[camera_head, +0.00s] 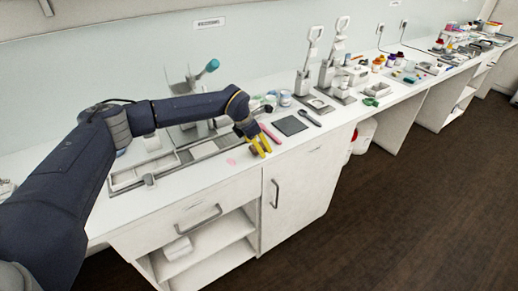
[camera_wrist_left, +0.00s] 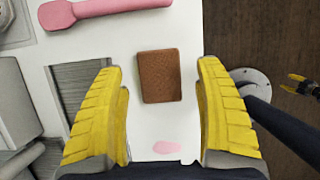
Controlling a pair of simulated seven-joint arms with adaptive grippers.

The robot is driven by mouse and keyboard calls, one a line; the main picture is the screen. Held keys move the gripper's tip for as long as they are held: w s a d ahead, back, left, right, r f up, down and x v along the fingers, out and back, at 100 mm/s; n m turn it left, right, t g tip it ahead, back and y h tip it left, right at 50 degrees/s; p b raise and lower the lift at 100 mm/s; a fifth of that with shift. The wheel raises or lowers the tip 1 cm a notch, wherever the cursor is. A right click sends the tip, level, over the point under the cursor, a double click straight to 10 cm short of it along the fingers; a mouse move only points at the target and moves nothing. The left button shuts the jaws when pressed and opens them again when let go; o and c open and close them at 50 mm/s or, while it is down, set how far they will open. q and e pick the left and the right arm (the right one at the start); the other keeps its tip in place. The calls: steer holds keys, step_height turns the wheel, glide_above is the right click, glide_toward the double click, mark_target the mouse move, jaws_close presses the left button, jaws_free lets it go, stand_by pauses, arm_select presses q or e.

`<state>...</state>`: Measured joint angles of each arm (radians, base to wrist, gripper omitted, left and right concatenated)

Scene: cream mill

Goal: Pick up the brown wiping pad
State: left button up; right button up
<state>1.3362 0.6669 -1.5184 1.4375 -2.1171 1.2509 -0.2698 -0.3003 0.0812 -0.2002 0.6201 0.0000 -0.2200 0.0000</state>
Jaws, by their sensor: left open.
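The brown wiping pad (camera_wrist_left: 159,76) lies flat on the white counter (camera_wrist_left: 148,118) in the left wrist view. My left gripper (camera_wrist_left: 161,66) is open and empty, with one yellow finger on each side of the pad, apart from it in the picture. In the head view my left gripper (camera_head: 261,147) hangs low near the counter's front edge and mostly hides the pad. What looks like my right gripper (camera_wrist_left: 303,84) is small at the right edge of the left wrist view, over the floor; its jaw opening is unclear.
A pink utensil (camera_wrist_left: 110,7) lies behind the pad, and a pink patch (camera_wrist_left: 166,147) is on the counter. A grey tray frame (camera_head: 128,178) stands left of my gripper. A dark square mat (camera_head: 290,125) and dark spoon (camera_head: 310,118) lie to the right.

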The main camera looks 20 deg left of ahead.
arm_select(q)
steer(key=shift+w+d+f, duration=0.15)
steer(key=shift+w+f, duration=0.05)
steer(key=shift+f, duration=0.35)
steer(key=c, duration=0.9)
steer(key=shift+r, duration=0.1)
step_height(320, 180, up, 20)
steer(key=shift+f, duration=0.1)
stand_by(0.3)
steer(key=shift+o, duration=0.9)
steer(key=c, duration=0.5)
